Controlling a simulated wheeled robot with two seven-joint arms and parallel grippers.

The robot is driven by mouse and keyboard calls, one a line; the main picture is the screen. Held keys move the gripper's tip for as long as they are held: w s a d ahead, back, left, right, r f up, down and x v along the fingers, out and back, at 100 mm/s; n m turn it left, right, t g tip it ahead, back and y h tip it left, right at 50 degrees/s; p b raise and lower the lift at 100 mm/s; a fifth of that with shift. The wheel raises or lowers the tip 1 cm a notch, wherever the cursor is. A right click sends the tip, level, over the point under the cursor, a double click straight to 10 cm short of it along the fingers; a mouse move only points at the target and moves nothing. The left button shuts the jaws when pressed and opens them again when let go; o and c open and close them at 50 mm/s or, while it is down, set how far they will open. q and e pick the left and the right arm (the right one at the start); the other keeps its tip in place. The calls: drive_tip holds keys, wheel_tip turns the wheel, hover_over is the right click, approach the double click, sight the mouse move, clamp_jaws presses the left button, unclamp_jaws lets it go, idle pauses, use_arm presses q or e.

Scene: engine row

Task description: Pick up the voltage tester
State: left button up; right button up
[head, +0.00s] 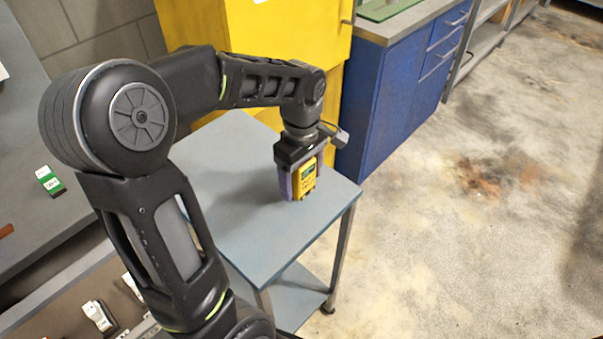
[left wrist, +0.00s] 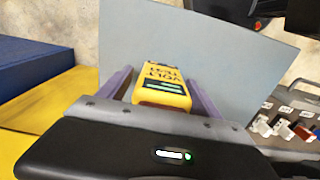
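The yellow voltage tester (head: 305,178) stands upright near the front right corner of the small grey-blue table (head: 235,212). In the left wrist view the tester (left wrist: 162,86) shows its dark lettering and greenish strips. My left gripper (head: 299,183) points down over it, with one purple finger on each side. In the left wrist view the gripper (left wrist: 160,88) has its fingers apart around the tester, with narrow gaps seeming to show beside it. The tester's upper end is partly hidden under the gripper in the head view. My right gripper is not in view.
A yellow cabinet (head: 270,30) and a blue cabinet (head: 395,95) stand behind the table. A grey panel with a green-and-white label (head: 50,181) and a bench with white devices (head: 99,317) are at the left. The floor (head: 450,250) at the right is clear.

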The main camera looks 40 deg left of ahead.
use_arm(q)
clamp_jaws()
idle(0.6)
drive_tip(key=shift+r, duration=0.1)
wheel_tip(320, 180, up, 10)
drive_tip(key=shift+f, duration=0.1)
idle(0.3)
idle(0.5)
